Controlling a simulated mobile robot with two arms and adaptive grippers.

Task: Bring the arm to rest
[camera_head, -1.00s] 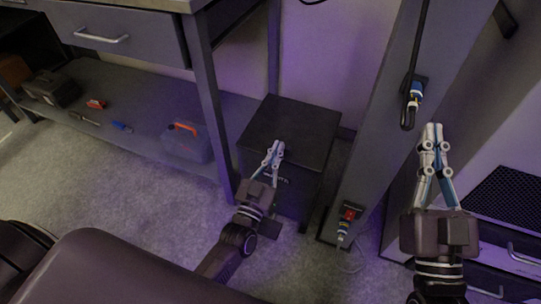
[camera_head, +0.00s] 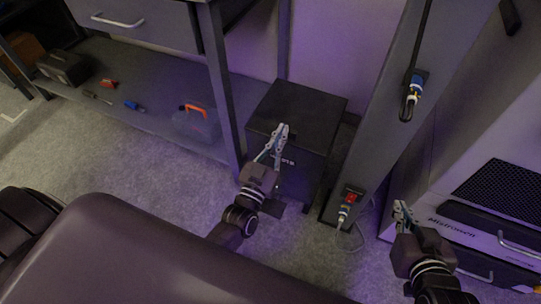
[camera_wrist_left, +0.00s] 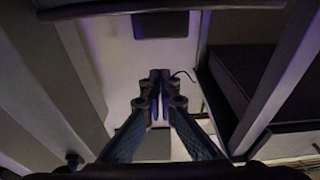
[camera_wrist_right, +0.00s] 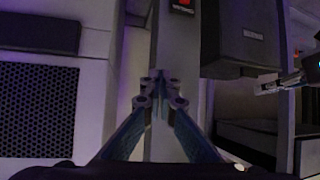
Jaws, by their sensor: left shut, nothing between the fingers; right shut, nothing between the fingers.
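My right gripper (camera_head: 400,205) is shut and empty, low at the right, between the grey post and the white cabinet. Its closed fingers show in the right wrist view (camera_wrist_right: 158,76). Neither gripper appears to touch anything.
A black box (camera_head: 300,105) stands beside the bench leg. A grey post (camera_head: 376,130) carries an upper connector (camera_head: 413,88) and a lower red switch with a plug (camera_head: 348,203). A white cabinet (camera_head: 470,185) stands at the right. A toolbox (camera_head: 196,122) sits on the lower shelf.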

